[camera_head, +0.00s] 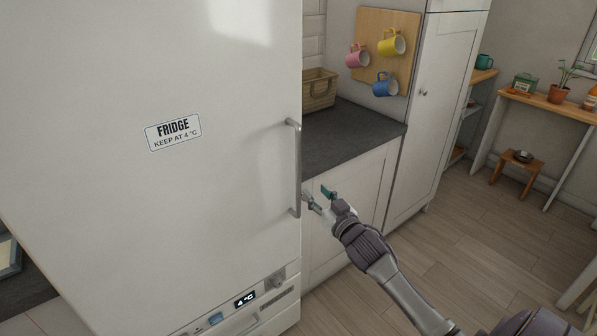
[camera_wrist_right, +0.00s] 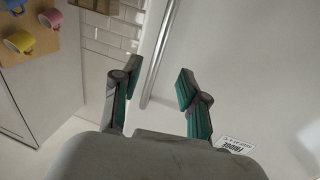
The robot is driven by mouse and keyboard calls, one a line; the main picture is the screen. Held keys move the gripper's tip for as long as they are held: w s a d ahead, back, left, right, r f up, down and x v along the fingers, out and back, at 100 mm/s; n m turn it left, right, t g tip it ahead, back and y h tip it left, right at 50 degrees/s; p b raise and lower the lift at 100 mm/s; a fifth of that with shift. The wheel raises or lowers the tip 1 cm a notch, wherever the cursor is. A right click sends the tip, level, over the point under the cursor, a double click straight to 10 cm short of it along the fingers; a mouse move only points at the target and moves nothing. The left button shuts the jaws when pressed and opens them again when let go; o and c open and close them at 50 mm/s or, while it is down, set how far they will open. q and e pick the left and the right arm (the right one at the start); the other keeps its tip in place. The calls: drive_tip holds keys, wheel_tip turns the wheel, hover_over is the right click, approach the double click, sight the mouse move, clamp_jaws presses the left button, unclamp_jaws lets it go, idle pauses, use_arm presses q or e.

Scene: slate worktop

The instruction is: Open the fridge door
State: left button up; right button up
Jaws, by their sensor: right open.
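The white fridge door (camera_head: 200,215) fills the left of the head view and looks shut. It bears a "FRIDGE KEEP AT 4 °C" label (camera_head: 173,132). Its grey vertical bar handle (camera_head: 297,165) is on the door's right edge. My right gripper (camera_head: 316,194) is open, near the handle's lower end and just right of it. In the right wrist view the handle (camera_wrist_right: 163,45) runs up between the spread green-padded fingers of the right gripper (camera_wrist_right: 158,80). I cannot tell whether the bar is as deep as the fingertips. My left gripper is out of view.
Mugs hang on a wooden board (camera_head: 372,28) beside a tall white cabinet (camera_head: 425,115).

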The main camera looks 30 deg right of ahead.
sight(300, 175)
drive_tip(key=w, duration=0.3)
drive_tip(key=w+d+p, duration=0.1)
drive_tip(key=w, duration=0.7)
drive_tip(key=shift+w+d, duration=0.15)
drive_tip(key=shift+w, duration=0.05)
clamp_jaws()
